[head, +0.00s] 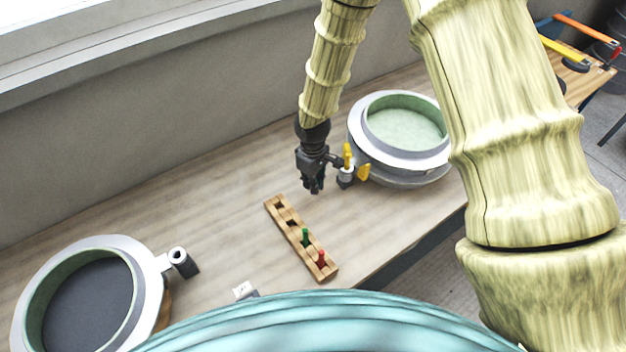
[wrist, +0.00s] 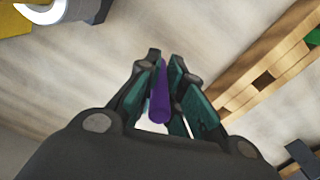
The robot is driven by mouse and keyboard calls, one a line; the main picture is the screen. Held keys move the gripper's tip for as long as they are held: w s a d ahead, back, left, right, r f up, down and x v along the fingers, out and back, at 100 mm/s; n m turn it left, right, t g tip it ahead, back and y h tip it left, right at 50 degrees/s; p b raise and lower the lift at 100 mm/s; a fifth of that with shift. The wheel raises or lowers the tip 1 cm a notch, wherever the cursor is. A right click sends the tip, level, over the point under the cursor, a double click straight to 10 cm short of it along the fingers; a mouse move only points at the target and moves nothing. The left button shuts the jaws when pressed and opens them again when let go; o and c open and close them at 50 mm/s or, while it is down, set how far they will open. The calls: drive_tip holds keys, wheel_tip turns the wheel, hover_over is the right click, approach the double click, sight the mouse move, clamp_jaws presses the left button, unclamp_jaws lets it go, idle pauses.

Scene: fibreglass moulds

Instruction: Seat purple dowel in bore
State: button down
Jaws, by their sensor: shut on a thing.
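The purple dowel (wrist: 160,98) is held lengthwise between the finger pads of my gripper (wrist: 166,75) in the wrist view. In the head view my gripper (head: 315,188) hangs above the table, left of the far mould, and hides the dowel. The wooden block (head: 293,233) with a row of square holes lies in front of my gripper. It holds a green dowel (head: 305,237) and a red dowel (head: 321,259); its two far holes look empty. The near mould (head: 151,262) has a grey bored lug (head: 178,256) on its right side. The far mould (head: 362,150) has a similar lug (head: 345,173) with yellow parts beside it.
The table between the near mould and the block is mostly clear. A small white item (head: 243,290) lies near the front edge. A wall runs behind the table. Tools with orange and yellow handles (head: 565,48) lie at the far right.

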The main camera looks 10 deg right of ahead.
drive_tip(key=shift+f, duration=0.2)
drive_tip(key=shift+f, duration=0.15)
drive_tip(key=c, duration=1.5)
unclamp_jaws()
drive_tip(key=shift+c, duration=0.2)
